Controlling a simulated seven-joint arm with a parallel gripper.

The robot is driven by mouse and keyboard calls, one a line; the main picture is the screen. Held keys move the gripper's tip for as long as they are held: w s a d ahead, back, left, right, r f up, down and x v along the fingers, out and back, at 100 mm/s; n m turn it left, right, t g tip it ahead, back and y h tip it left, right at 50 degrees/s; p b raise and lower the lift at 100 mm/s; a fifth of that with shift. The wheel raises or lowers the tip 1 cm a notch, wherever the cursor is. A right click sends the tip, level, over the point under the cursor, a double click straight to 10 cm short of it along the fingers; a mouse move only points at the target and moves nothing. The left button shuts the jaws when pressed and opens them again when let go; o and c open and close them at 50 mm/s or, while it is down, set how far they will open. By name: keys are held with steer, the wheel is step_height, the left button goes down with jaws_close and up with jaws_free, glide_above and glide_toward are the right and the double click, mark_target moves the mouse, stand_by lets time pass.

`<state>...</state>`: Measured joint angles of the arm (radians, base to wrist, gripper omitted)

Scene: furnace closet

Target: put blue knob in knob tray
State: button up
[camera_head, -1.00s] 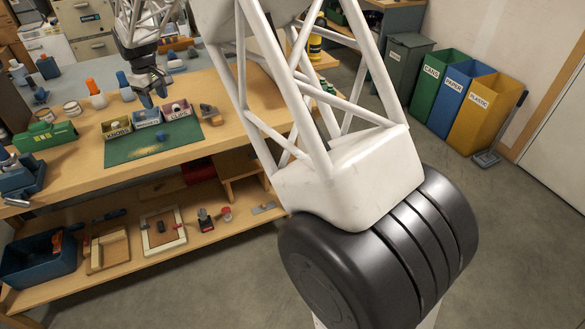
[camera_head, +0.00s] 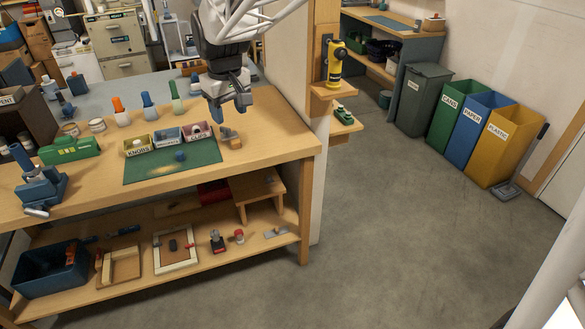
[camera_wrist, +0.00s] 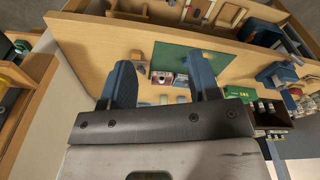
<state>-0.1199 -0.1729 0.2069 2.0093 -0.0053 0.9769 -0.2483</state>
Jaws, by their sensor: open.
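A small blue knob (camera_head: 180,156) sits on the green mat (camera_head: 145,174) on the workbench, in front of the small labelled trays. The knob tray (camera_head: 138,151), yellowish and labelled KNOBS, is the leftmost of three trays at the mat's back edge. My gripper (camera_head: 228,112) is open and empty, above the bench to the right of the trays and clear of the knob. In the wrist view my open gripper (camera_wrist: 160,85) frames part of the mat (camera_wrist: 175,56) between its blue fingers. I cannot make out the knob there.
A blue tray (camera_head: 168,143) and a pink tray (camera_head: 196,138) stand beside the knob tray. A wooden item (camera_head: 230,138) lies below my gripper. Several bottles (camera_head: 147,105) stand behind the trays. A green toolbox-like item (camera_head: 70,150) is to the left.

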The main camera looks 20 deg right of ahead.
steer(key=s+d+f+m, duration=0.1)
steer(key=s+d, duration=0.1)
steer(key=s, duration=0.8)
steer(key=s+d+f+m, duration=0.1)
steer(key=s+d+m, duration=0.1)
steer(key=s, duration=0.8)
steer(key=s+d+f+m+t, duration=0.1)
steer(key=s+d, duration=0.2)
steer(key=s, duration=0.7)
steer(key=shift+d+f, duration=0.25)
steer(key=shift+f, duration=0.1)
steer(key=shift+s, duration=0.1)
steer(key=shift+o, duration=0.5)
